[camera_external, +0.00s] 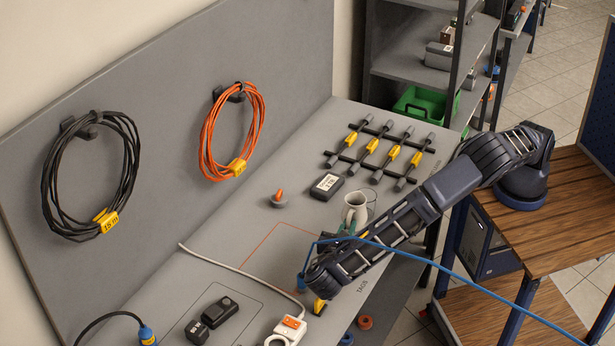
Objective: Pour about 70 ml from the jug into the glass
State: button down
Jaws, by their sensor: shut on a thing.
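A cream jug (355,208) stands out just behind my arm, towards the right part of the grey bench, with its mouth up and nearly upright. My arm hides its lower part, so I cannot tell whether it touches the bench. My gripper (347,235) is at the jug's lower side, mostly hidden by my arm, and is shut on the jug. A faint clear shape (371,197) shows just right of the jug; it may be the glass, but it is too small to be sure. The liquid level cannot be seen.
A black labelled box (327,186) and several yellow-banded tools (380,155) lie behind the jug. A white cable with a socket block (290,328) runs along the front. An orange-outlined area (275,250) looks clear.

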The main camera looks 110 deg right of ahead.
aim_at(353, 208)
jog(key=shift+d+r, duration=0.1)
jog(key=shift+d, duration=0.05)
jog(key=shift+s+d+r+t+y, duration=0.15)
jog(key=shift+d+r+t+y, duration=0.05)
jog(key=shift+r+t+y, duration=0.2)
jog(key=shift+s+d+r+t+y, duration=0.1)
jog(key=shift+d+r+t+y, duration=0.15)
jog(key=shift+r+y, duration=0.2)
jog(key=shift+s+d+r+t+y, duration=0.4)
jog(key=shift+s+r+t+y, duration=0.15)
jog(key=shift+r+y, duration=0.2)
jog(key=shift+d+y, duration=0.15)
jog(key=shift+y, duration=0.15)
jog(key=shift+s+d+r+t+y, duration=0.35)
jog(key=shift+d+r+t+y, duration=0.1)
jog(key=shift+t+y, duration=0.05)
jog(key=shift+s+d+t+y, duration=0.55)
jog(key=shift+d+t+y, duration=0.15)
jog(key=shift+d+y, duration=0.2)
jog(key=shift+s+d+r+t+y, duration=0.1)
jog(key=shift+s+d+t+y, duration=0.1)
jog(key=shift+t+y, duration=0.3)
jog(key=shift+s+d+r+t+y, duration=0.1)
jog(key=shift+s+d+t+y, duration=0.15)
jog(key=shift+y, duration=0.45)
